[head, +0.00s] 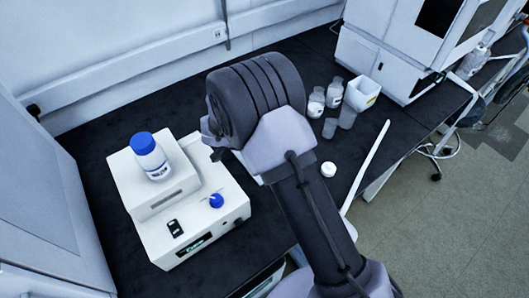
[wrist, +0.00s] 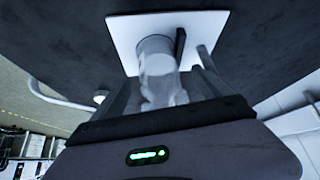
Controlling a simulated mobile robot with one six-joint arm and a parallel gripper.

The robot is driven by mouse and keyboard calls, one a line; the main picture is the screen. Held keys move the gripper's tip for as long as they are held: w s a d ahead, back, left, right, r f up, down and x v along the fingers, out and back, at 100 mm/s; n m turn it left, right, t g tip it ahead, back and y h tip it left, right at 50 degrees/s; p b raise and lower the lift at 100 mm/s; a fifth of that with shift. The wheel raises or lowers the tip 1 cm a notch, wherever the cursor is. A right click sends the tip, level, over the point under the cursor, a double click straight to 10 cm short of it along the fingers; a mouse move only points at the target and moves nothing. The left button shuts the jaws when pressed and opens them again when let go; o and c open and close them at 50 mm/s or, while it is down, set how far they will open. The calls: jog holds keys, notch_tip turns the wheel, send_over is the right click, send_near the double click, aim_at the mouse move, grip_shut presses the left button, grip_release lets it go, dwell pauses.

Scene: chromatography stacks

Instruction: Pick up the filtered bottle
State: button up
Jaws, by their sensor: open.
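My gripper (wrist: 165,88) is open in the wrist view, its dark fingers on either side of a clear, pale bottle (wrist: 157,62). Whether the fingers touch the bottle I cannot tell. The bottle is by a white square plate (wrist: 122,32) with a dark post (wrist: 180,45) beside it. In the head view my arm hides this bottle and most of my gripper. A blue-capped white bottle (head: 150,160) stands on a white instrument (head: 172,200) left of my arm. No readable label shows which bottle is the filtered one.
Several pale bottles and jars (head: 332,95) and a white box (head: 361,94) stand at the back right of the black bench (head: 105,130). A small white-lidded jar (head: 328,169) is right of my arm. A blue knob (head: 216,200) sits on the instrument.

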jog(key=b+x, duration=0.1)
jog(key=x, duration=0.3)
jog(key=shift+w+d+f, duration=0.15)
jog(key=shift+d+f, duration=0.1)
jog(key=shift+d, duration=0.05)
jog(key=shift+r, duration=0.15)
jog(key=c, duration=1.8)
jog(key=shift+w, duration=0.1)
